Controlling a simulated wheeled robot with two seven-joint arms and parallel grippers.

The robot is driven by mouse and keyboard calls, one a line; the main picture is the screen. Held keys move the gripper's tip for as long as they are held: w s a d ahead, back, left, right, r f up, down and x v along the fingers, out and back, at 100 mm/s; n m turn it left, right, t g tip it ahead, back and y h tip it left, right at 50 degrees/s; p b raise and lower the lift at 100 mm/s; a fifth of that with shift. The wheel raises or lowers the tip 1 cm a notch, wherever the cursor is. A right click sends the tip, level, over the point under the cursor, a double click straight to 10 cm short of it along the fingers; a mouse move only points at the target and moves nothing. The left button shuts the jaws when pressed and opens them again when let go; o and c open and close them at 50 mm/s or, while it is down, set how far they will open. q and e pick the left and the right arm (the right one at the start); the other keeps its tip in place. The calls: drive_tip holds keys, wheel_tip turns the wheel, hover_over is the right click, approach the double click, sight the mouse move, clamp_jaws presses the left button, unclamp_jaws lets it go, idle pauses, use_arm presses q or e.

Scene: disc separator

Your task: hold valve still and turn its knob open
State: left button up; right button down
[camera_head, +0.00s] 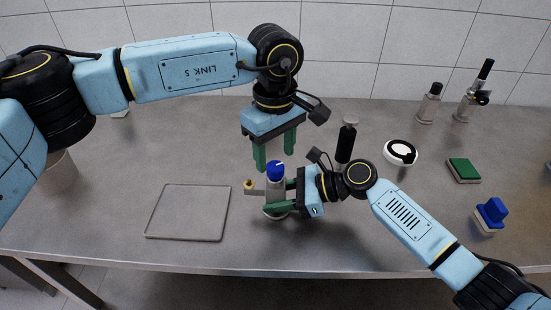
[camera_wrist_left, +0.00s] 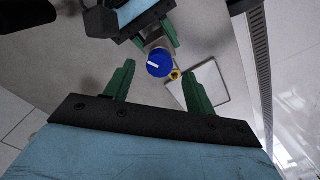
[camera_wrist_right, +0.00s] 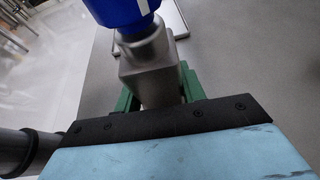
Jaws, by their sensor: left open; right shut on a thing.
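The valve (camera_head: 275,190) is a grey metal body with a blue knob (camera_head: 276,170) on top and a brass fitting (camera_head: 250,186) on its left. It stands upright on the table. My right gripper (camera_head: 279,206) is shut on the valve body from the right, and the right wrist view shows the body (camera_wrist_right: 150,72) between its green fingers. My left gripper (camera_head: 274,160) points down above and behind the knob, open and empty. In the left wrist view, the knob (camera_wrist_left: 159,62), with a white mark line, shows beyond and between the open fingertips.
A shallow grey tray (camera_head: 189,213) lies left of the valve. A black bottle (camera_head: 346,142) stands close behind right. A white-and-black round item (camera_head: 400,152), a green block (camera_head: 463,170) and a blue-handled brush (camera_head: 490,215) are at right. Bottles (camera_head: 429,103) stand at the back.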

use_arm(q)
drive_tip(key=shift+f, duration=1.2)
drive_tip(key=c, duration=1)
drive_tip(key=n, duration=1.1)
drive_tip(key=shift+w+d+n, duration=0.1)
drive_tip(key=shift+n, duration=0.3)
